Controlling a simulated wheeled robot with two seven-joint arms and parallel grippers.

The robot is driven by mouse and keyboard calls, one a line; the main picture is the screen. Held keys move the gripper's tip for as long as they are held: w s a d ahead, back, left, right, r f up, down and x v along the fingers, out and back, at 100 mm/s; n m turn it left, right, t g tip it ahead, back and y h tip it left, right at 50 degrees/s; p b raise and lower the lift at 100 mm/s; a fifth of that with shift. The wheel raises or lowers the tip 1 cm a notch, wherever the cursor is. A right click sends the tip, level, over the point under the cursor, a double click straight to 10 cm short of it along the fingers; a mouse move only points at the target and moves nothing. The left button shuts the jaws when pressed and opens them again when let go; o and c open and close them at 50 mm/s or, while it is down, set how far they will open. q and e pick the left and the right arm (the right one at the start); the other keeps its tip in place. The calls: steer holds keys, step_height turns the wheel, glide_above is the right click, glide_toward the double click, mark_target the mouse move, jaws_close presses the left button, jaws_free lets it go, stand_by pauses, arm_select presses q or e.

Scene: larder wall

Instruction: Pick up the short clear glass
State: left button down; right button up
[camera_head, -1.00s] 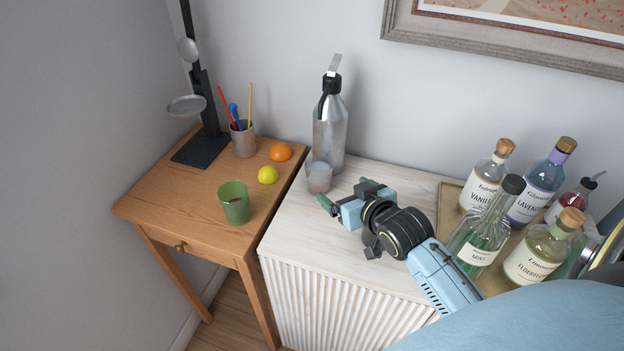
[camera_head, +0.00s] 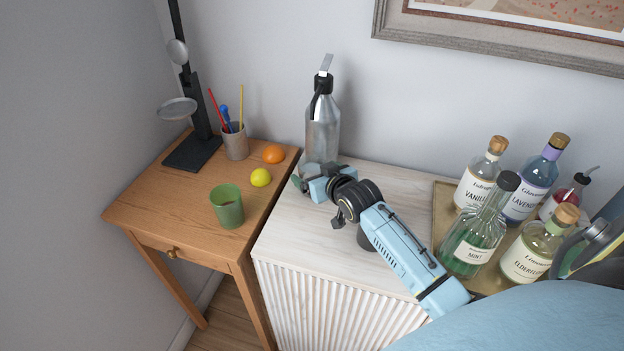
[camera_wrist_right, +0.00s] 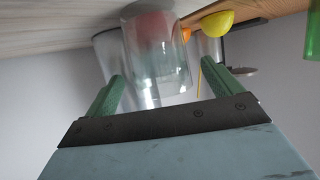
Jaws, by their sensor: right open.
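The short clear glass (camera_wrist_right: 155,62) shows in the right wrist view, straight ahead of my right gripper (camera_wrist_right: 163,84). Its two green fingers are apart, one on each side of the glass's near end. I cannot tell whether either finger touches it. In the head view my right gripper (camera_head: 313,178) is low over the left end of the whitish cabinet, in front of the metal bottle. There the gripper mostly hides the glass. My left gripper is not in view.
The metal bottle (camera_head: 322,130) stands close behind the gripper. A wooden side table (camera_head: 155,205) at left holds a green cup (camera_head: 227,206), a lemon (camera_head: 261,177), an orange (camera_head: 273,154) and a pen cup (camera_head: 235,143). Several labelled bottles stand on a tray (camera_head: 440,215) at right.

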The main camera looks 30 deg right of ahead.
steer(key=shift+w+f, duration=0.25)
steer(key=shift+w, duration=0.25)
steer(key=shift+c, duration=0.3)
steer(key=c, duration=1.2)
steer(key=shift+r, duration=0.1)
steer(key=shift+c, duration=0.7)
steer(key=shift+r, duration=0.1)
